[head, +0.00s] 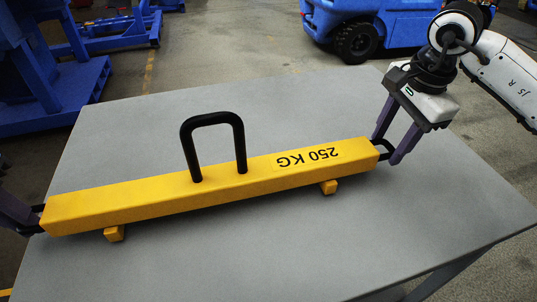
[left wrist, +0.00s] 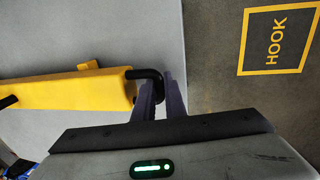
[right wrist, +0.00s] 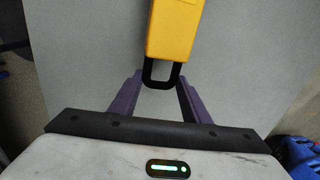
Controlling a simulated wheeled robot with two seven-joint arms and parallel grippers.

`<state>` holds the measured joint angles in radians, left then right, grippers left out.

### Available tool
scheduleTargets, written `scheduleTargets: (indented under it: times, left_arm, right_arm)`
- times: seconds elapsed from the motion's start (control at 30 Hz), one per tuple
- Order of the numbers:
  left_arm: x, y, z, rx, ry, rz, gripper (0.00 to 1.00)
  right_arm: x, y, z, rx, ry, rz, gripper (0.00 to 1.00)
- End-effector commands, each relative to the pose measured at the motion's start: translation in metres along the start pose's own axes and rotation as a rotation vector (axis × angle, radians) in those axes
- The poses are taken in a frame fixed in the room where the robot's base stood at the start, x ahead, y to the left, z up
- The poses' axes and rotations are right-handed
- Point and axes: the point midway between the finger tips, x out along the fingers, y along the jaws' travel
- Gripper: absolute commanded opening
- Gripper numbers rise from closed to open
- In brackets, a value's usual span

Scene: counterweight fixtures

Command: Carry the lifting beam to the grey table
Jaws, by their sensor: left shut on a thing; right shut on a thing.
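The lifting beam (head: 230,184) is a long yellow bar marked "250 KG", with a black hoop on top, two small feet below and a black loop handle at each end. It lies across the grey table (head: 300,255), its left end near the left edge; I cannot tell whether its feet touch. My left gripper (head: 30,220), partly cut off, is shut on the left loop; it also shows in the left wrist view (left wrist: 157,95). My right gripper (head: 391,152) is shut on the right loop, its fingers at the loop's sides in the right wrist view (right wrist: 160,98).
A blue metal structure (head: 40,70) and a blue frame (head: 115,35) stand behind at the left. A blue wheeled vehicle (head: 385,20) stands at the back right. A yellow "HOOK" square (left wrist: 275,41) marks the floor beside the table. The tabletop around the beam is clear.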

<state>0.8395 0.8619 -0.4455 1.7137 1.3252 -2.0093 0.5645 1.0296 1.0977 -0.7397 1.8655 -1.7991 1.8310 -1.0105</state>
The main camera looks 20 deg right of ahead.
Motion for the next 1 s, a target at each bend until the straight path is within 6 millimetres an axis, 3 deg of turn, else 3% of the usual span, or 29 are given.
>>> scheduleTargets:
  times: [0.13, 0.17, 0.27, 0.67, 1.0]
  left_arm:
    - [0.009, -0.003, -0.001, -0.003, 0.007, -0.001, 0.0]
    - [0.01, -0.003, -0.001, -0.004, 0.004, -0.002, 0.12]
    - [0.008, -0.003, -0.001, -0.003, 0.003, -0.002, 0.29]
    - [0.002, -0.002, -0.001, 0.0, 0.002, -0.001, 0.29]
    - [-0.052, -0.003, -0.001, -0.003, 0.007, -0.003, 0.29]
  right_arm:
    - [0.01, 0.002, -0.001, -0.004, 0.002, -0.001, 0.0]
    - [0.011, 0.003, -0.001, -0.005, 0.002, 0.004, 0.44]
    - [0.009, 0.002, -0.001, -0.004, 0.002, 0.004, 0.61]
    - [0.008, 0.001, 0.0, -0.001, 0.0, 0.0, 0.61]
    - [0.008, 0.001, 0.0, 0.0, 0.0, 0.0, 0.61]
